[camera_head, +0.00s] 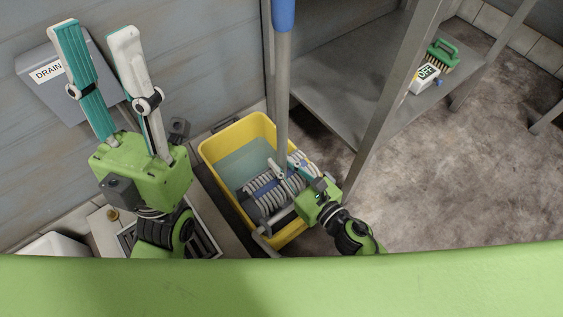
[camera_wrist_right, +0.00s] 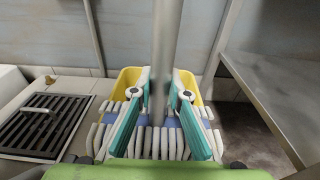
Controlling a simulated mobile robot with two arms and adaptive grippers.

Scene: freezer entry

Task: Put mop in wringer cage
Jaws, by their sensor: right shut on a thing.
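The mop has a grey pole (camera_head: 282,90) with a blue grip at its top, standing nearly upright. My right gripper (camera_head: 283,163) is shut around the pole low down, just above the mop head; its fingers also flank the pole in the right wrist view (camera_wrist_right: 162,80). Pale ribbed strands with blue bands (camera_head: 263,192) spread below it at the yellow bucket (camera_head: 262,127). Dark grey parts of the wringer (camera_head: 284,217) show at the bucket's near side, partly hidden. I cannot tell whether the strands are inside the cage. My left gripper (camera_head: 94,31) is open and empty, pointing up.
A dark floor grate (camera_wrist_right: 40,125) lies left of the bucket. Right floor is clear.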

